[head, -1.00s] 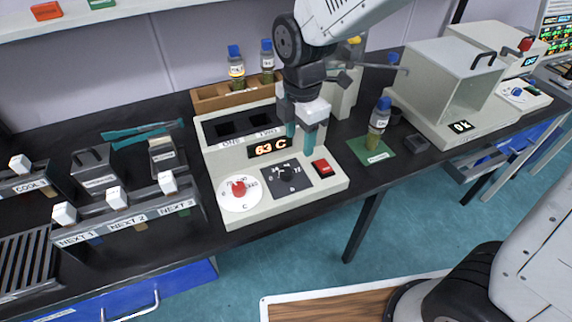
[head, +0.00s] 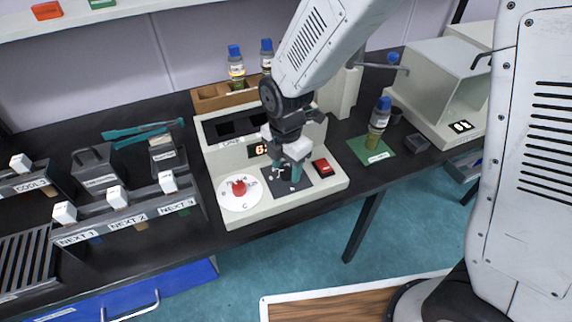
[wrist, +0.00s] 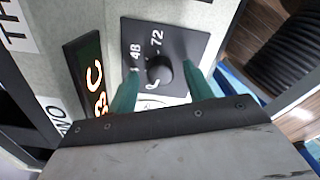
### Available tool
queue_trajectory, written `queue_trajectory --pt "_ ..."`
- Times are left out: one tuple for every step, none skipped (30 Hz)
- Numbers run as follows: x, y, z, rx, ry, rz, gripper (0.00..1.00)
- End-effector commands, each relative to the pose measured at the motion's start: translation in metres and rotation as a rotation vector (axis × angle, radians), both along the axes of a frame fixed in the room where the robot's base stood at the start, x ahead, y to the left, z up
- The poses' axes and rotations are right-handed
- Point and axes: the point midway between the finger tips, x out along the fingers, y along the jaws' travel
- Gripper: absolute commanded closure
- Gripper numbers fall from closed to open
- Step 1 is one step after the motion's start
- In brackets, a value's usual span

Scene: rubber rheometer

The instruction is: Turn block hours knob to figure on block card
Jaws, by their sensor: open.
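The block hours knob (wrist: 159,70) is a small black knob on a dark square plate (wrist: 190,45), with figures 48 and 72 readable in the wrist view. In the head view the dark plate (head: 268,188) lies on the front of the grey block heater (head: 225,170), with my gripper covering the knob. My gripper (head: 286,177) is open over the plate. In the wrist view its two green fingers (wrist: 160,88) stand on either side of the knob, with visible gaps. Whether they reach down to the plate, I cannot tell. The knob's pointer is not clear. No block card is recognisable.
A red-centred dial (head: 239,188) is left of the plate and a red switch (head: 322,167) right of it. The display (head: 258,150) is partly covered by my arm. A blue-capped bottle (head: 379,122) stands on a green mat (head: 362,149) to the right.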

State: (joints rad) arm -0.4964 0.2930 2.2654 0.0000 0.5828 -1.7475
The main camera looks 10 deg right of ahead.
Motion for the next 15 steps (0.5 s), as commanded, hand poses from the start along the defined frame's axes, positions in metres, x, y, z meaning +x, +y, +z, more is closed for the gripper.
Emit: queue_trajectory --pt "0.0 0.0 0.0001 0.0 0.0 0.0 0.49" --pt "-0.0001 -0.0001 0.0001 0.0 0.0 0.0 0.49" --pt "-0.0001 -0.0001 0.0001 0.0 0.0 0.0 0.49" --pt "-0.0001 -0.0001 0.0002 0.0 0.0 0.0 0.57" --pt "-0.0001 -0.0001 0.0002 0.0 0.0 0.0 0.66" --pt "-0.0001 -0.0001 0.0002 0.0 0.0 0.0 0.77" --pt "-0.0001 -0.0001 0.0002 0.0 0.0 0.0 0.85" --pt "-0.0001 -0.0001 0.0003 0.0 0.0 0.0 0.93" --pt "-0.0001 -0.0001 0.0003 0.0 0.0 0.0 0.94" --pt "-0.0001 -0.0001 0.0003 0.0 0.0 0.0 0.94" --pt "-0.0001 -0.0001 0.0003 0.0 0.0 0.0 0.93" --pt "-0.0001 -0.0001 0.0003 0.0 0.0 -0.001 0.93" --pt "-0.0001 -0.0001 0.0003 0.0 0.0 -0.002 0.93" --pt "-0.0001 -0.0001 0.0003 0.0 0.0 -0.004 0.93" --pt "-0.0001 -0.0001 0.0004 0.0 0.0 -0.008 0.93"
